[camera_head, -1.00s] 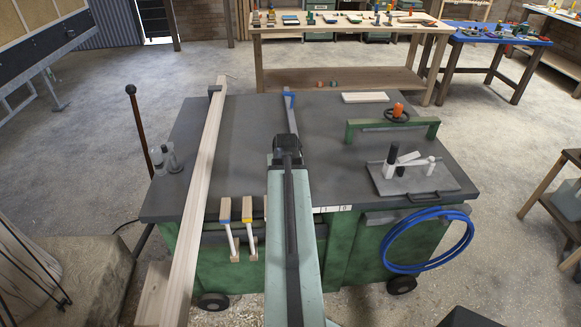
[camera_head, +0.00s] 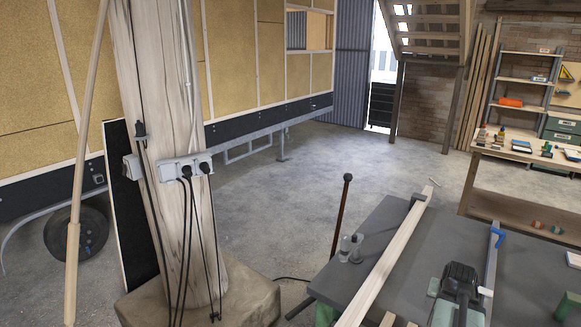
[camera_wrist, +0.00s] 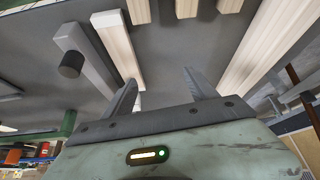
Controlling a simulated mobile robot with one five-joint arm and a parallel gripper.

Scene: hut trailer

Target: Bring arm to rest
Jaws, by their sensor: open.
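My gripper (camera_wrist: 160,82) shows in the wrist view with its two dark fingers spread apart and nothing between them. Beyond the fingers are the dark bench top and pale wooden pieces, one of them a short block (camera_wrist: 118,45) close to the left finger. In the head view my arm is at the lower right, over the dark bench (camera_head: 395,225). The fingers cannot be made out there.
A long wooden beam (camera_head: 392,258) lies along the bench's left side, beside clear bottles (camera_head: 350,248). A thick wooden post (camera_head: 170,170) with sockets stands at left. The concrete floor (camera_head: 290,200) between is open.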

